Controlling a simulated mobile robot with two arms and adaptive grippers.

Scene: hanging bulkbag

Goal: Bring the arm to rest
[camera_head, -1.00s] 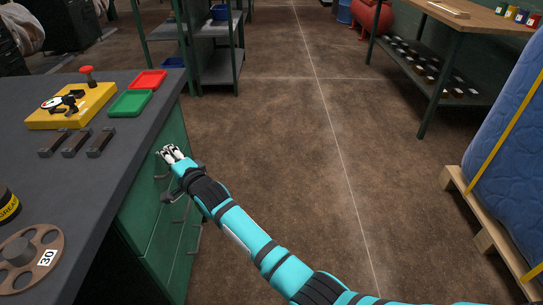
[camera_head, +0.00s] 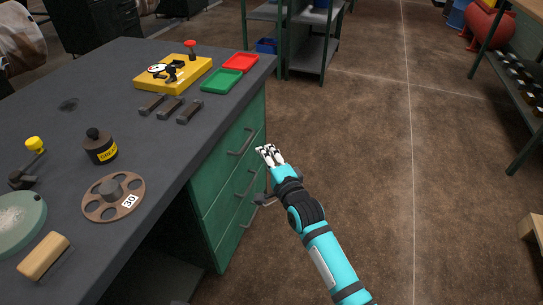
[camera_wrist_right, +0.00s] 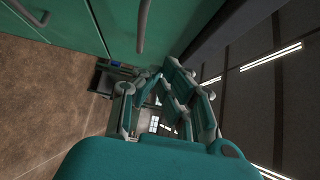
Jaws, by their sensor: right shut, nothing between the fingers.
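My right arm, teal with black bands, reaches up from the bottom of the head view. Its right gripper (camera_head: 268,152) is near the green drawer front at the right side of the workbench. It is shut and empty. In the right wrist view the fingers of the right gripper (camera_wrist_right: 165,95) show close by, with green drawer fronts and a handle above them. Whether the gripper touches the cabinet I cannot tell. My left gripper is not in view.
The grey workbench (camera_head: 105,75) holds a yellow block (camera_head: 190,76), a red tray (camera_head: 241,63), a green tray (camera_head: 222,81), dark metal blocks, a grease pot (camera_head: 100,147) and a brown disc marked 30 (camera_head: 99,204). Drawer handles (camera_head: 240,141) protrude. Brown floor right of the bench is open.

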